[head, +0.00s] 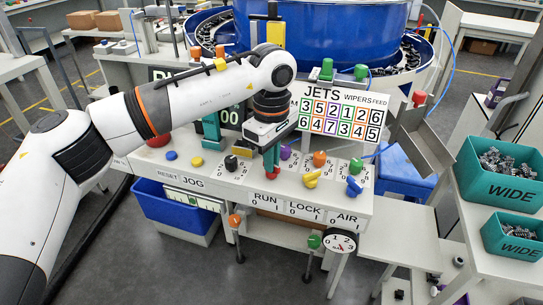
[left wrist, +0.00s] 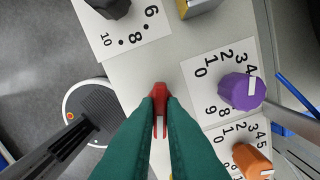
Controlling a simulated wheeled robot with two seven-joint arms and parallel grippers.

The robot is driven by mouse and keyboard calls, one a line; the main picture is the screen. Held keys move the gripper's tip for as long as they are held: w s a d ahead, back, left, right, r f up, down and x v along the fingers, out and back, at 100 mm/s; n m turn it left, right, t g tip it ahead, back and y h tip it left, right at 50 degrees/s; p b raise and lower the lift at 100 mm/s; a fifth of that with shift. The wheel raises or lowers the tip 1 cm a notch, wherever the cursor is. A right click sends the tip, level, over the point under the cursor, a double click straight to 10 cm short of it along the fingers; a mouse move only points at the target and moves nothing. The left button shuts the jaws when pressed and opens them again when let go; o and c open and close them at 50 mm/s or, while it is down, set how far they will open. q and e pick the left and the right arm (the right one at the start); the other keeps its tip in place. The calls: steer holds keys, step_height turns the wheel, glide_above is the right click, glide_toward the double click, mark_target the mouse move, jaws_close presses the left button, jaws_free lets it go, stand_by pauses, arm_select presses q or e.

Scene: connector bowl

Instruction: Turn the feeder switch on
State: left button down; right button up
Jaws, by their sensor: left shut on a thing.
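My left gripper (head: 272,170) reaches down onto the white control panel (head: 300,200), between the black knob (head: 231,162) and the purple knob (head: 285,152). Its teal fingers are shut on a small red switch lever (left wrist: 160,104), which shows between the fingertips in the left wrist view. The lever's base and any label on it are hidden by the fingers, so I cannot tell its setting. The purple knob (left wrist: 243,91) and orange knob (left wrist: 251,161) are to the right of the fingers there, each on a numbered dial plate. My right gripper is not in view.
Yellow (head: 311,180), green (head: 356,165) and blue (head: 354,186) knobs stand to the right on the panel. A sign (head: 341,113) reading JETS, WIPERS, FEED stands behind. Teal bins (head: 498,184) are at the right. Levers hang at the panel's front, beside a round dial (head: 340,243).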

arm_select(q)
steer(key=m, duration=0.2)
steer(key=shift+r+m, duration=0.1)
steer(key=shift+m, duration=1.3)
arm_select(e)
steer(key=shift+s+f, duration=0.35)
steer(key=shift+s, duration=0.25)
arm_select(q)
steer(key=c, duration=1.5)
jaws_free()
